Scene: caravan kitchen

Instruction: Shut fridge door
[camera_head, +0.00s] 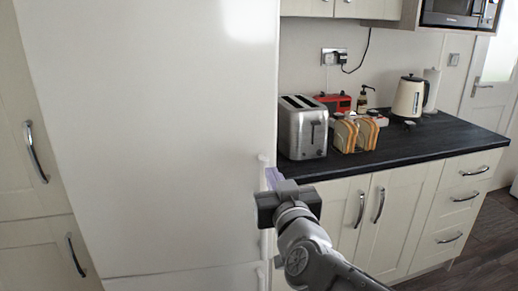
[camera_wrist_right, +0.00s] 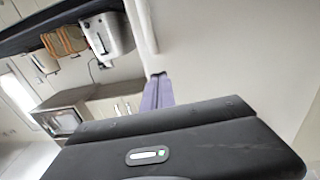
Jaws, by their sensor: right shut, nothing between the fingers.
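The fridge door (camera_head: 150,130) is the large plain white panel filling the left middle of the head view. No fridge interior shows, and I see no clear gap around the door. A pale handle (camera_head: 262,160) runs along its right edge. My right gripper (camera_head: 272,178) is at that right edge, close to the handle; I cannot tell whether it touches. Its purple fingers are shut and empty, and they also show in the right wrist view (camera_wrist_right: 158,92) beside a white surface. My left gripper is not in view.
A dark worktop (camera_head: 440,140) holds a toaster (camera_head: 302,127), a bread rack (camera_head: 355,133), a red radio (camera_head: 335,102) and a kettle (camera_head: 409,97). Cupboards and drawers (camera_head: 465,195) stand below. Tall cupboards (camera_head: 25,200) flank the fridge on the left. Floor (camera_head: 480,245) is clear at the lower right.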

